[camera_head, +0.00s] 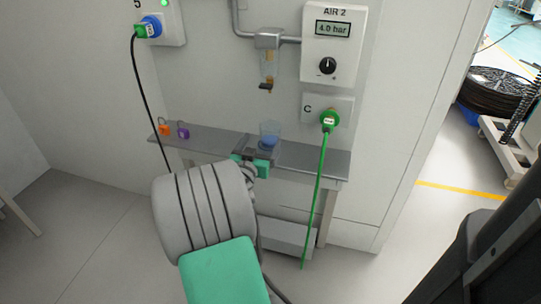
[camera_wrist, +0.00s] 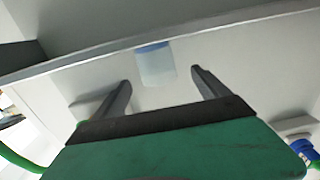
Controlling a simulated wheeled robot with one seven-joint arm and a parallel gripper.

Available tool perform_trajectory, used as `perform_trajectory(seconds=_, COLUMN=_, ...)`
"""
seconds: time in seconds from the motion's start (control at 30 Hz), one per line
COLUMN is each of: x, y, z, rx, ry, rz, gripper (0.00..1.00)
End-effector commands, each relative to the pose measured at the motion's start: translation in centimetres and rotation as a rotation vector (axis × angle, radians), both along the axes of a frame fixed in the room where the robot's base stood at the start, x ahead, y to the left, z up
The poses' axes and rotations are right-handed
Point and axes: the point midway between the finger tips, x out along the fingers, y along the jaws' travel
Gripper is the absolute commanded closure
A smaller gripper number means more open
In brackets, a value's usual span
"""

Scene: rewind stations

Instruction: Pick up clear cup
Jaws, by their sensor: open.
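The clear cup (camera_head: 270,130) stands upright on the narrow grey shelf (camera_head: 318,160), with blue at its lower part. My gripper (camera_head: 262,153) is open just in front of the cup, at about shelf height. In the wrist view the cup (camera_wrist: 157,68) appears upside down, with its blue part at the top. It shows in the gap between the two dark fingers of my gripper (camera_wrist: 161,78), and no contact shows. My arm hides part of the shelf's front in the head view.
An orange padlock (camera_head: 165,130) and a purple padlock (camera_head: 183,131) are on the shelf's left. A green plug (camera_head: 329,121) with a hanging green cable is right of the cup. An AIR 2 panel (camera_head: 333,45) reads 4.0 bar. A black cable (camera_head: 146,82) hangs at left.

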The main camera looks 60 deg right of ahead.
Motion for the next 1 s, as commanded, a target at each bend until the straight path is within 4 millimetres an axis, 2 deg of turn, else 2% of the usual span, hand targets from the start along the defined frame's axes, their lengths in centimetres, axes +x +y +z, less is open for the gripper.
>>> perform_trajectory(seconds=0.27, x=0.1, y=-3.9, z=0.0, rx=-0.009, ry=-0.001, rz=-0.004, gripper=0.15)
perform_trajectory(seconds=0.4, x=0.3, y=-6.5, z=-0.2, rx=-0.007, ry=0.0, rz=-0.003, gripper=0.15)
perform_trajectory(seconds=0.5, x=0.5, y=-7.5, z=-0.1, rx=-0.007, ry=0.0, rz=-0.001, gripper=0.15)
perform_trajectory(seconds=0.73, x=0.7, y=-7.6, z=0.0, rx=-0.006, ry=0.001, rz=0.001, gripper=0.15)
perform_trajectory(seconds=1.0, x=0.7, y=-7.6, z=0.0, rx=-0.006, ry=0.001, rz=0.001, gripper=0.38)
